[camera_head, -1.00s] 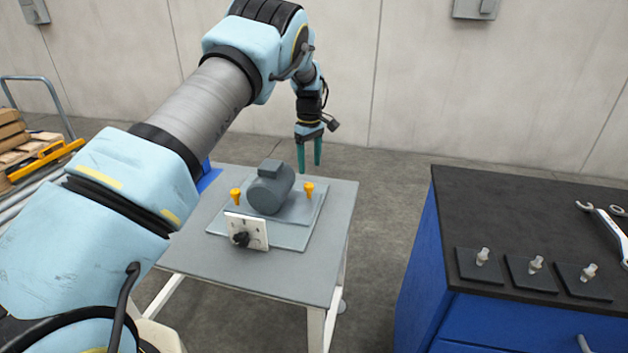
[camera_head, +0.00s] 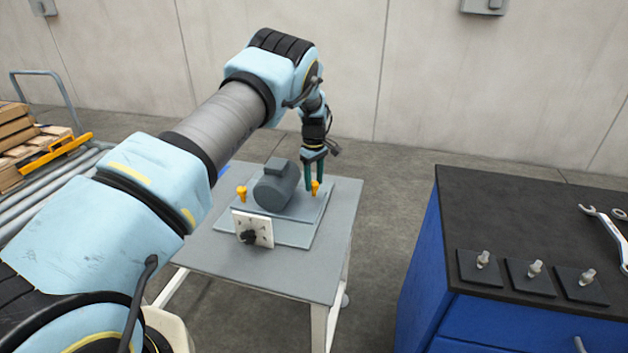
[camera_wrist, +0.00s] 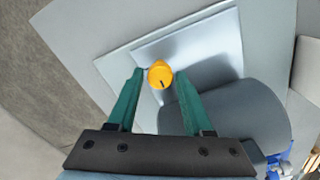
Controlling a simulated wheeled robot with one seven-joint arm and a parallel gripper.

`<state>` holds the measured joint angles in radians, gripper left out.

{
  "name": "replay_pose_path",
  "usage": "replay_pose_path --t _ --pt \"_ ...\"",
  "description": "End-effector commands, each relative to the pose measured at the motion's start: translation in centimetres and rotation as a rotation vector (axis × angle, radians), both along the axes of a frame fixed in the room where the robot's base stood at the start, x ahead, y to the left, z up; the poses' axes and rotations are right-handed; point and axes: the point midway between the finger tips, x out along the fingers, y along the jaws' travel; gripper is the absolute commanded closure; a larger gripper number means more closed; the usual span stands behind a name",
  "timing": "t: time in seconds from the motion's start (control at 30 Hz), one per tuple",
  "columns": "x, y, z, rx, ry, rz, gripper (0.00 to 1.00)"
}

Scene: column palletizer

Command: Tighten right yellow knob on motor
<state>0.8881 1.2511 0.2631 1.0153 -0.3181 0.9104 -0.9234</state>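The grey motor (camera_head: 277,186) sits on a plate on the small grey table. The right yellow knob (camera_head: 315,187) stands on the plate beside the motor's right end; the left yellow knob (camera_head: 241,193) is on its other side. My gripper (camera_head: 315,184) is at the right knob, pointing down. In the wrist view the round knob top (camera_wrist: 160,75), with a dark mark, lies between the open green fingertips (camera_wrist: 158,76). A gap shows on each side of it, narrow on the left. How far the fingertips are from the knob in height is hard to tell.
A white panel with a black dial (camera_head: 252,230) stands in front of the motor. The blue cabinet (camera_head: 440,255) at the right bears several dark plates and wrenches (camera_head: 605,230). Clear floor lies between table and cabinet.

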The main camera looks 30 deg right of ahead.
Motion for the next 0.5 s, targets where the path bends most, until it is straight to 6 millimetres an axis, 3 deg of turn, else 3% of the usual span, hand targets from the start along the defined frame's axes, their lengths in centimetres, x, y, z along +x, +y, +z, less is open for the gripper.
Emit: replay_pose_path --t 0.07,0.4,0.5 --pt "0.0 0.01 0.01 0.0 0.0 0.0 0.59" --pt "0.0 0.0 0.03 0.0 0.0 0.0 0.97" --pt "0.0 0.0 0.03 0.0 0.0 0.0 1.0"
